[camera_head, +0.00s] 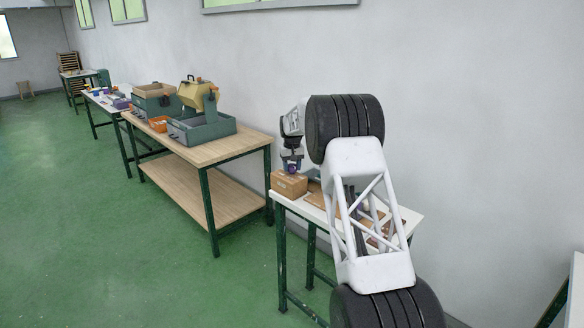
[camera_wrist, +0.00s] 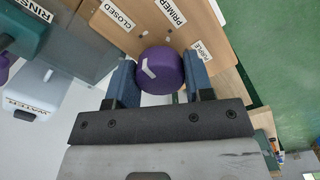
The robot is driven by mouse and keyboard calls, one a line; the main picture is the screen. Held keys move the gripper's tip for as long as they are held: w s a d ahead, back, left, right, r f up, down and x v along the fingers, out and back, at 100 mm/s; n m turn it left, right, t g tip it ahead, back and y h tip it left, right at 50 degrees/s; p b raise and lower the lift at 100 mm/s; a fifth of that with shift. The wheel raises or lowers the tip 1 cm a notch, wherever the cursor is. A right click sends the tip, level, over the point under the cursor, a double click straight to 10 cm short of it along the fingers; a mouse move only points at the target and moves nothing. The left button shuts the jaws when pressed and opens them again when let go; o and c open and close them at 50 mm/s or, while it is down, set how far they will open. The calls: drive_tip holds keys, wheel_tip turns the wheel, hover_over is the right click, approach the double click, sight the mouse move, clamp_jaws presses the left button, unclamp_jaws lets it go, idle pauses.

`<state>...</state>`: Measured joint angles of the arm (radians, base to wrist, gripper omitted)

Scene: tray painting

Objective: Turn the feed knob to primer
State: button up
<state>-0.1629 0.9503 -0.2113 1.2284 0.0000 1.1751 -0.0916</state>
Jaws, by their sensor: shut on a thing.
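The feed knob (camera_wrist: 160,71) is purple and round, with a white mark on the upper left of its top. In the wrist view it sits between the two blue fingers of my gripper (camera_wrist: 160,84), which is shut on it. The knob is on a wooden box (camera_wrist: 140,40) with labels CLOSED (camera_wrist: 117,15), PRIMER (camera_wrist: 173,10) and PURPLE (camera_wrist: 202,50). The white mark lies on the side nearer CLOSED than PRIMER. In the head view my gripper (camera_head: 291,159) points down over the box (camera_head: 289,183), and the knob (camera_head: 291,169) shows small beneath it.
In the wrist view, a green part marked RINSE (camera_wrist: 22,30) and a white one marked WATER (camera_wrist: 42,92) stand left of the box. In the head view, my arm hides part of the white table (camera_head: 408,214). A wooden bench (camera_head: 225,149) with green cases stands left.

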sight(292, 165)
drive_tip(key=m, duration=1)
drive_tip(key=shift+m, duration=0.3)
idle(0.4)
drive_tip(key=o, duration=0.9)
drive_tip(key=shift+r, duration=3.95)
